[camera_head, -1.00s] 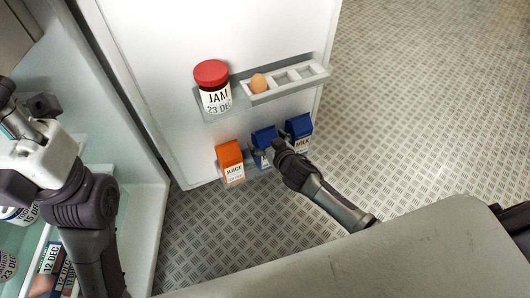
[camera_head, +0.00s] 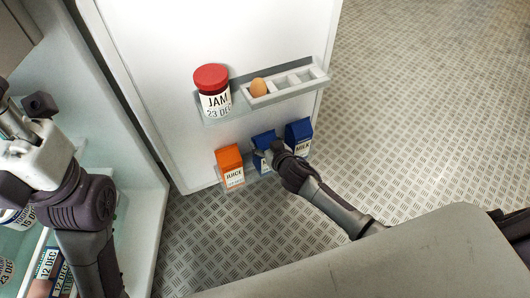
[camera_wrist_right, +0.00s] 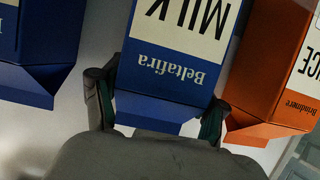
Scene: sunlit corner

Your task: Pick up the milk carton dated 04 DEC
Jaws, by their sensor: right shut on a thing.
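Two blue milk cartons stand on the lower shelf of the open fridge door. The middle carton (camera_head: 263,138) is beside an orange juice carton, and the other milk carton (camera_head: 299,131) is to its right. My right gripper (camera_head: 271,154) is shut on the middle milk carton. In the right wrist view its fingers (camera_wrist_right: 156,110) are on both sides of that carton (camera_wrist_right: 172,75), which appears upside down with "MILK" and "Beltafira" on it. The date on either milk carton cannot be read.
The juice carton (camera_head: 230,165) stands close to the left of the held carton. Above, a jam jar (camera_head: 212,90) and an egg (camera_head: 258,87) in a holder sit on the upper door shelf (camera_head: 290,84). Dated items stand inside the fridge at lower left. Open floor lies to the right.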

